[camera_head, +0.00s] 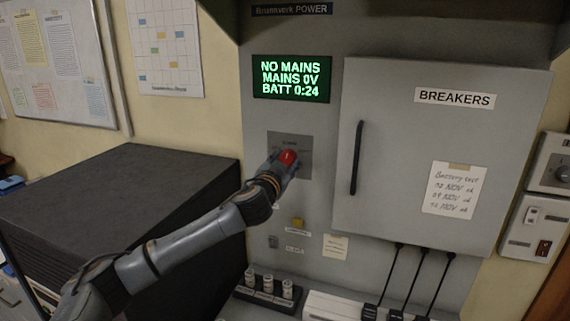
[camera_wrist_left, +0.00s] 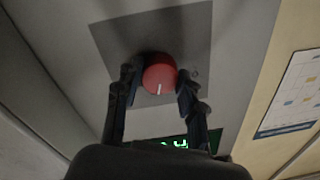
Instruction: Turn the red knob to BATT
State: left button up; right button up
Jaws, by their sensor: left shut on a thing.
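The red knob (camera_head: 289,157) sits on a dark grey square plate (camera_head: 304,142) on the grey power panel, below the green display. My left gripper (camera_head: 283,163) reaches it from the lower left and is shut on it. In the left wrist view the knob (camera_wrist_left: 160,74) shows a white pointer line and sits between the two fingers of my left gripper (camera_wrist_left: 158,85). The plate's lettering is too small or covered, so I cannot read where BATT lies. My right gripper is not in view.
The display (camera_head: 291,78) reads NO MAINS, MAINS 0V, BATT 0:24. A closed breaker cabinet (camera_head: 390,210) with a black handle (camera_head: 356,158) stands to the right. A yellow button (camera_head: 298,223) is below the knob. A dark box (camera_head: 110,190) lies under my left arm.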

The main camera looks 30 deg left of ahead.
pick_arm(q)
jog(key=m, duration=0.4)
jog(key=shift+m, duration=0.3)
jog(key=m+p, duration=0.1)
jog(key=m, duration=0.3)
jog(key=shift+a, duration=0.1)
jog(key=shift+m+t, duration=0.3)
jog(key=shift+m, duration=0.1)
jog(key=shift+f, duration=0.1)
jog(key=o, duration=1.2)
jog(key=shift+c, duration=0.2)
jog(key=shift+s, duration=0.1)
jog(key=v, duration=1.1)
jog(key=shift+s, duration=0.4)
